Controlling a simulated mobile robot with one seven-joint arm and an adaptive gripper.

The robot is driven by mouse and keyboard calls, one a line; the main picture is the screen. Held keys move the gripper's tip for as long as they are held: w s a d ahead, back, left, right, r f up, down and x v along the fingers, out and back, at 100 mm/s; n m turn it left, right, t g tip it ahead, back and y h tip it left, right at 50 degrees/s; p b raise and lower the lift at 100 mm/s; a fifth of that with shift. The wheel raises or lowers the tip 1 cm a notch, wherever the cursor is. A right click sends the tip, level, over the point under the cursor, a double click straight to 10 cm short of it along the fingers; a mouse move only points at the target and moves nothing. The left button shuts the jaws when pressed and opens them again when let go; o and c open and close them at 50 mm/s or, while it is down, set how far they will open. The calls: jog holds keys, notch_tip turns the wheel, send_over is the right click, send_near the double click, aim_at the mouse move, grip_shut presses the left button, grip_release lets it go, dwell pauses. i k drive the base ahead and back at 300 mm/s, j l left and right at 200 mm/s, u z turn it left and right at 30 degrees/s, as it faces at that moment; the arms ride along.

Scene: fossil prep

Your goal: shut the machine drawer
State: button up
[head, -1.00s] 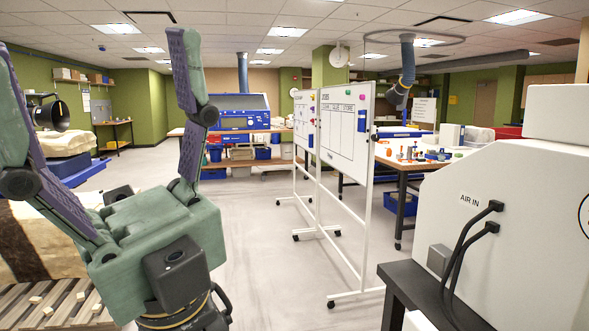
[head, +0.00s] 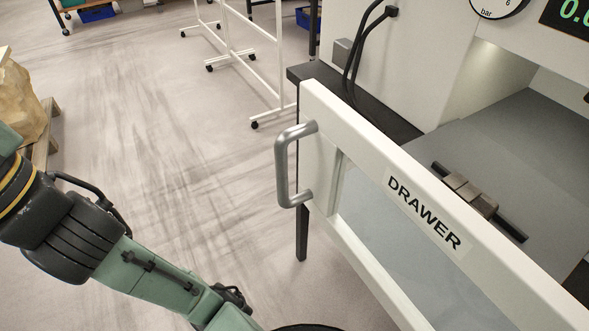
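The machine drawer's white front (head: 372,170), labelled DRAWER and with a clear or pale window, stands open away from the machine body (head: 440,45). Its grey bar handle (head: 285,165) is on the left end of the front, facing the open floor. Behind the front is a grey surface with a dark rod and brownish clamp (head: 467,190) on it. My green and black arm comes in at the lower left, apart from the handle. The gripper fingers are outside the picture, so their state is hidden.
A dark stand (head: 375,110) with a black leg is under the machine. Black cables hang down the machine's side. A white wheeled board frame (head: 250,85) stands behind at the top. A wooden pallet (head: 42,140) is at the far left. The floor left of the handle is clear.

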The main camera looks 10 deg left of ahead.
aim_at(432, 263)
jog(key=k+u, duration=0.3)
jog(key=k, duration=0.2)
jog(key=k+u, duration=0.3)
jog(key=k, duration=0.25)
jog(key=j, duration=0.1)
